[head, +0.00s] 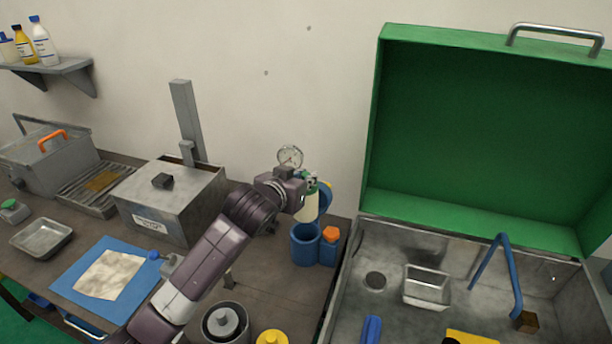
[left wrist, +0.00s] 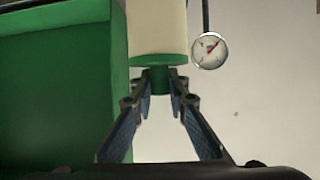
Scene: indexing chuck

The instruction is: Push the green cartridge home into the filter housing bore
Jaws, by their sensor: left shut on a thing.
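The cartridge (head: 312,209) is a cream cylinder with a green end. My left gripper (head: 309,184) is shut on it and holds it upright above the blue filter housing (head: 304,250). In the left wrist view the cartridge (left wrist: 158,28) shows its cream body and green end cap, with a green knob between the fingertips (left wrist: 160,82). The housing's round bore opens upward, and the cartridge's lower end looks just above or at its rim; I cannot tell which. The inside of the bore is mostly hidden. My right gripper is not in view.
A round blue-and-yellow part (head: 326,197) stands behind the cartridge. A pressure gauge (head: 290,157) is close behind the gripper. The open green-lidded case (head: 470,130) stands to the right. A metal box (head: 170,205) is left.

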